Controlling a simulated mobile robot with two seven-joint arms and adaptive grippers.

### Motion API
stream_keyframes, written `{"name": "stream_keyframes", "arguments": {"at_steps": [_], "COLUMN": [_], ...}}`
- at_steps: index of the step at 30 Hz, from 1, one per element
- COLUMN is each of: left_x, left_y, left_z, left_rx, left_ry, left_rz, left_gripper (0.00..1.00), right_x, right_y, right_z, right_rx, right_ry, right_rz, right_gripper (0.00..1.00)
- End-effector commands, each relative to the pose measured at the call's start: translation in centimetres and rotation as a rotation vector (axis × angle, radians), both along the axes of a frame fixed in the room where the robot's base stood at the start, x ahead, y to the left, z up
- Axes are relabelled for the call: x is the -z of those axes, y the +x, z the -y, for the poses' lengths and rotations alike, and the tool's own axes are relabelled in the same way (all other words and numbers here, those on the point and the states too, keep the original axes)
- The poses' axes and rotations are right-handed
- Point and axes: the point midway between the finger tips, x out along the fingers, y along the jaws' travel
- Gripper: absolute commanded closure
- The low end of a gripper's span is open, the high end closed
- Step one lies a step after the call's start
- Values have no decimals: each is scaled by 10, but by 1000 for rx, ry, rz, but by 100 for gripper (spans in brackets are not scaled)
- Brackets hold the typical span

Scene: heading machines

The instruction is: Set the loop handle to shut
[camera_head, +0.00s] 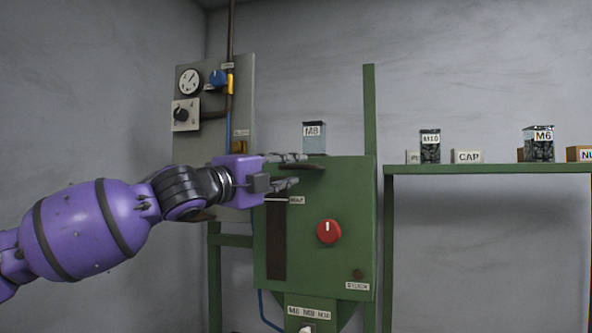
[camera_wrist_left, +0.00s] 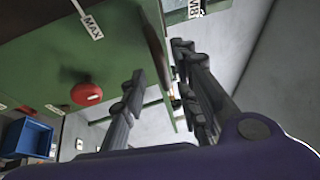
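No part is clearly recognisable as the loop handle. A dark brown flat piece (camera_head: 316,167) sits at the top front of the green machine (camera_head: 345,200), close to my fingertips; I cannot tell whether it is the handle. It also shows as a dark edge in the left wrist view (camera_wrist_left: 154,38). My left gripper (camera_head: 298,171) reaches in from the left at the machine's top left. Its fingers are apart, with nothing seen held; in the left wrist view (camera_wrist_left: 160,62) they point toward the machine's edge. My right gripper is not in view.
The machine carries a red knob (camera_head: 329,231), a dark vertical slot (camera_head: 277,245) and an M8 container (camera_head: 314,138) on top. A wall panel (camera_head: 213,140) with gauge and blue knob (camera_head: 217,78) stands behind. A green shelf (camera_head: 480,170) holds containers at right.

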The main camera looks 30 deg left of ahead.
Motion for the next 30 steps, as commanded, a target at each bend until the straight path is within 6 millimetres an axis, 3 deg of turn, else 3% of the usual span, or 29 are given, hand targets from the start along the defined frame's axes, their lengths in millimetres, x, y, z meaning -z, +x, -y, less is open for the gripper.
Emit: {"name": "stream_keyframes", "arguments": {"at_steps": [12,27,30], "left_x": [-2,-6,-6], "left_y": [29,32,32], "left_z": [4,4,4], "left_rx": [-1,-2,-2], "left_ry": [0,0,0], "left_rz": [-3,1,1], "left_gripper": [72,72,82], "right_x": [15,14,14], "right_y": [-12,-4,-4], "right_z": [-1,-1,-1], "right_rx": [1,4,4], "right_ry": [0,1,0], "right_rz": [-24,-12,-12], "right_gripper": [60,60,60]}}
